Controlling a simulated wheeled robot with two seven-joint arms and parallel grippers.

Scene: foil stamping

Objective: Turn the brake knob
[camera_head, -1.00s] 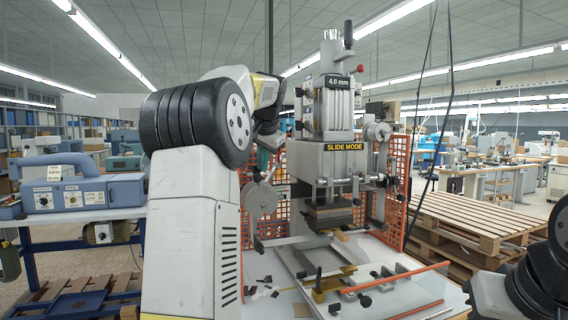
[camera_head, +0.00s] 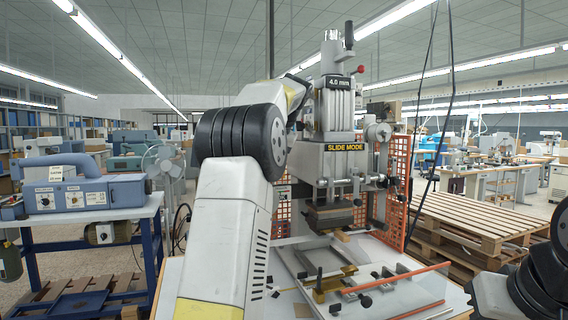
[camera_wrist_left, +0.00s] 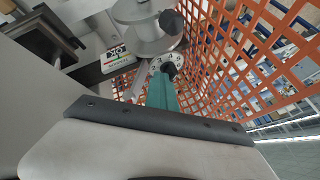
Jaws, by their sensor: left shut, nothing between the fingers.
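The foil stamping press (camera_head: 345,185) stands in the middle of the head view. My left arm crosses in front of its left side and hides the left gripper there. In the left wrist view, the teal fingers of my left gripper (camera_wrist_left: 161,85) are shut and empty. Just above is a larger grey disc with a black knob (camera_wrist_left: 171,22). Which knob is the brake knob is not clear. My right gripper is out of view; only part of that arm shows.
An orange mesh guard (camera_wrist_left: 240,50) runs close beside the left gripper and shows behind the press (camera_head: 397,180). The worktable (camera_head: 400,295) holds rails and small parts. A bench with a blue machine (camera_head: 85,190) stands left, and wooden pallets (camera_head: 470,220) right.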

